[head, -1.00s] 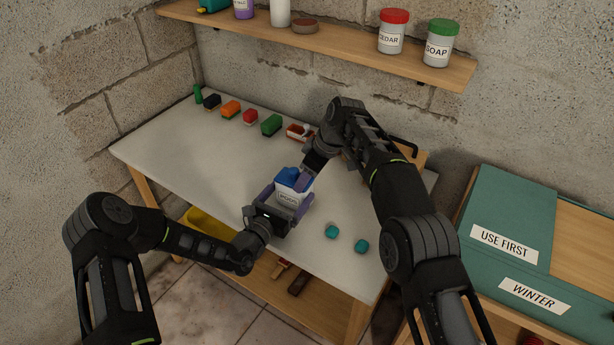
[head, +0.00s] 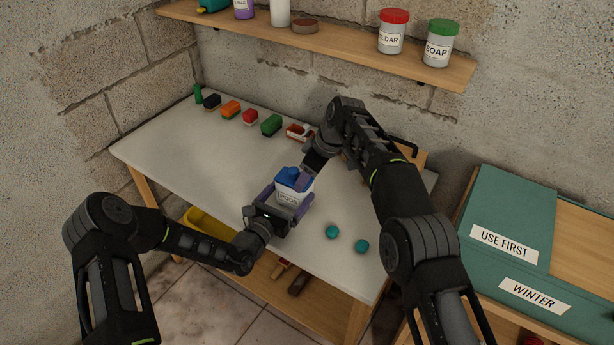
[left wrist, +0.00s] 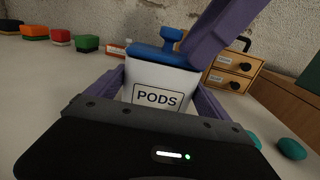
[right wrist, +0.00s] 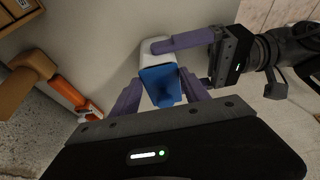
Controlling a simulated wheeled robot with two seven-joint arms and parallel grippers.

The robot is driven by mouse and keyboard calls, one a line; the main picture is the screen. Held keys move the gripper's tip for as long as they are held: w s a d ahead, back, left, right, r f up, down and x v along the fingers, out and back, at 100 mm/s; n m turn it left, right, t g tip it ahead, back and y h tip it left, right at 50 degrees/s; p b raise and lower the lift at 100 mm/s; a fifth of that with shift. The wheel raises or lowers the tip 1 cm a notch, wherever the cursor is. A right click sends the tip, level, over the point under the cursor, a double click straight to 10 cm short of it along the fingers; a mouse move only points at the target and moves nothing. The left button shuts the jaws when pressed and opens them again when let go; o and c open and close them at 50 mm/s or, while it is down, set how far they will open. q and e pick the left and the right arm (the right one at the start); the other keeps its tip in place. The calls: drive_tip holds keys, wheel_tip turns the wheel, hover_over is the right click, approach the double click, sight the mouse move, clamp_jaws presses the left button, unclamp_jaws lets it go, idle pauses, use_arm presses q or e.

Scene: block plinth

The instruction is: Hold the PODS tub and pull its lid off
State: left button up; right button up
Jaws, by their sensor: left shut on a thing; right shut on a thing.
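The PODS tub (head: 290,196) is white with a blue lid (head: 288,174) and stands upright over the table. My left gripper (head: 286,202) is shut on the tub's body, one purple finger on each side, with the PODS label (left wrist: 158,98) between them. My right gripper (head: 301,179) comes from above and is shut on the lid's blue knob (left wrist: 171,36). The lid sits on the tub's top in the left wrist view; I see no clear gap under it. The right wrist view shows the lid (right wrist: 160,85) between the right fingers.
Two teal balls (head: 331,232) (head: 361,246) lie on the pale table (head: 190,150) right of the tub. Several coloured blocks (head: 230,109) line its back edge. A wooden drawer box (left wrist: 228,72) stands behind. A shelf (head: 340,42) with jars hangs above. The table's left is clear.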

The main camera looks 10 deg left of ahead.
drive_tip(key=shift+r, duration=0.15)
drive_tip(key=shift+r, duration=1.3)
use_arm(q)
drive_tip(key=o, duration=1.2)
drive_tip(key=v, duration=1.2)
